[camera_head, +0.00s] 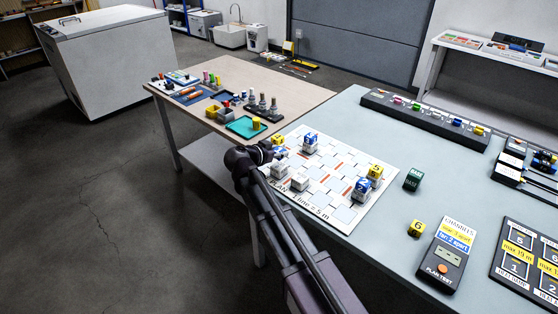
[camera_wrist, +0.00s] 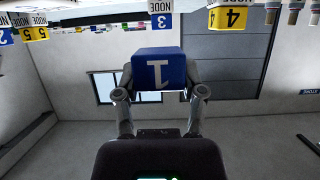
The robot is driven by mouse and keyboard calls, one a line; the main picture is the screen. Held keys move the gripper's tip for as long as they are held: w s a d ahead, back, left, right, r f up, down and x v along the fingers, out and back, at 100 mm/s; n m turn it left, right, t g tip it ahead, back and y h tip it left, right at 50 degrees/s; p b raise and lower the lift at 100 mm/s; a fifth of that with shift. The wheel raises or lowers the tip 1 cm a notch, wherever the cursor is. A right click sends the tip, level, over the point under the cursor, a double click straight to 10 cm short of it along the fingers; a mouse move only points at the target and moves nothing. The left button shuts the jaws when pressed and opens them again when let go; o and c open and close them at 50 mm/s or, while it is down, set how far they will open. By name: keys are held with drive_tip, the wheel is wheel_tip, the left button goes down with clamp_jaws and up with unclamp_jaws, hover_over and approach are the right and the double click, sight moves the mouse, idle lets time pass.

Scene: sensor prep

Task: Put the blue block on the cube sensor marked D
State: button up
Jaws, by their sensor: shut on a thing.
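My gripper (camera_head: 264,152) is over the left edge of the white floor-plan board. In the wrist view my gripper (camera_wrist: 160,92) is shut on a blue block (camera_wrist: 158,70) marked 1, with a finger on each side. The block is hard to make out in the head view. Two pale cube sensors without blocks, one nearer (camera_head: 299,182) and one farther (camera_head: 279,170), stand on the board right of my forearm. The letter D is not readable on any sensor.
The board (camera_head: 322,213) also bears sensors topped with yellow 4 (camera_head: 278,139), blue 3 (camera_head: 310,138), yellow 5 (camera_head: 376,170) and blue 2 (camera_head: 362,185) blocks. A yellow 6 block (camera_head: 416,228) and a handheld tester (camera_head: 446,258) lie to the right. A teal tray (camera_head: 240,129) is beyond my gripper.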

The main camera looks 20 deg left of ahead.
sight(278, 159)
drive_tip(key=shift+f+b, duration=1.8)
drive_tip(key=shift+f, duration=0.15)
drive_tip(key=o, duration=1)
drive_tip(key=shift+r, duration=0.25)
drive_tip(key=shift+s+a+r, duration=0.1)
drive_tip(key=shift+s, duration=0.15)
drive_tip(key=shift+p+v, duration=2.35)
drive_tip(key=shift+v, duration=3.35)
